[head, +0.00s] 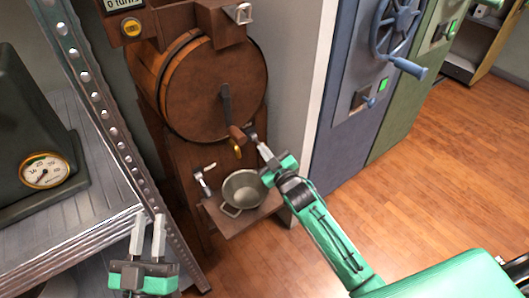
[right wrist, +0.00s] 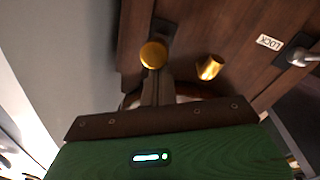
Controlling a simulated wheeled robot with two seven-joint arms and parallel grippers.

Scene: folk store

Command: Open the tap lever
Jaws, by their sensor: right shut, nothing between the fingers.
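A wooden barrel (head: 212,88) has a dark crank arm (head: 226,100) with a wooden handle (head: 236,132) on its front. Below the handle is a brass tap part (head: 238,151). My right gripper (head: 252,134) is shut and empty, its tips just right of the handle and tap; the head view does not show whether they touch. In the right wrist view, a gold knob (right wrist: 153,54) is at the tips of the shut fingers, and a gold spout-like piece (right wrist: 209,67) is to its right. My left gripper (head: 148,236) is open and empty at lower left.
A metal pot (head: 244,188) stands on a small wooden shelf (head: 218,218) below the tap. A metal lever (head: 202,182) is left of it; the wrist view shows a LOCK label (right wrist: 269,42). A perforated metal post (head: 105,115) is at left. Wood floor (head: 430,175) is free at right.

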